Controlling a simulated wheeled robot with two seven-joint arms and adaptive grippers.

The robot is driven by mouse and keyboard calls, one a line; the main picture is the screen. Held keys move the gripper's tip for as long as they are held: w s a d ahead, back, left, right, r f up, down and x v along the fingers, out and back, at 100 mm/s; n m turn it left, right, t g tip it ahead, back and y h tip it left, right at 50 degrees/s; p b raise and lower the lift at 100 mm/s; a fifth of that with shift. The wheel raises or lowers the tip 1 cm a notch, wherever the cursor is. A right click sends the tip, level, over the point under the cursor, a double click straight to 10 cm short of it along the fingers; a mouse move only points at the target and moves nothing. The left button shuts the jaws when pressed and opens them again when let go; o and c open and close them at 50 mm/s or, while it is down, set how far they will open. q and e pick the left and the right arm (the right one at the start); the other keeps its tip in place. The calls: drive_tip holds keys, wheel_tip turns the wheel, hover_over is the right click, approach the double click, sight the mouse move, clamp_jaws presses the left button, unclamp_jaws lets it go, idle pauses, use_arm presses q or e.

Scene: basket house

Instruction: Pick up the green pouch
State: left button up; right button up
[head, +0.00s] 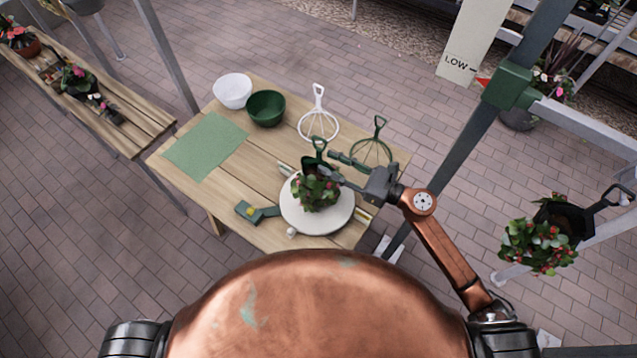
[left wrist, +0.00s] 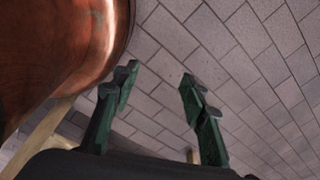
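I cannot make out a clear pouch. A flat green rectangle (head: 205,146) lies at the left of the wooden table, and a small dark green object with a yellow spot (head: 256,212) lies near the front edge. My right gripper (head: 334,165) is over the table, its fingers apart, beside the top of a potted flowering plant (head: 315,193). Whether it touches the plant's pot or upright handle is unclear. My left gripper (left wrist: 158,100) shows only in the left wrist view, open and empty above the brick floor.
The plant stands on a round white turntable (head: 318,218) on the wooden table (head: 235,198). A white bowl (head: 232,90), a green bowl (head: 266,107), a white hanger (head: 318,122) and a green hanger (head: 371,150) stand behind. A metal post rises right of the table.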

sight(319, 155)
drive_tip(key=w+a+p, duration=0.1)
drive_tip(key=w+a, duration=0.1)
drive_tip(key=a, duration=0.1)
drive_tip(key=shift+w+r, duration=0.15)
drive_tip(key=shift+w, duration=0.15)
drive_tip(key=shift+w+a, duration=0.1)
drive_tip(key=shift+a, duration=0.2)
drive_tip(key=c, duration=0.8)
use_arm(q)
drive_tip(key=shift+w+a+r, duration=0.1)
drive_tip(key=shift+w+r, duration=0.4)
drive_tip(key=shift+r, duration=0.4)
use_arm(e)
clamp_jaws()
use_arm(q)
drive_tip(key=shift+w, duration=0.15)
drive_tip(key=shift+w, duration=0.35)
use_arm(e)
drive_tip(key=shift+r, duration=0.1)
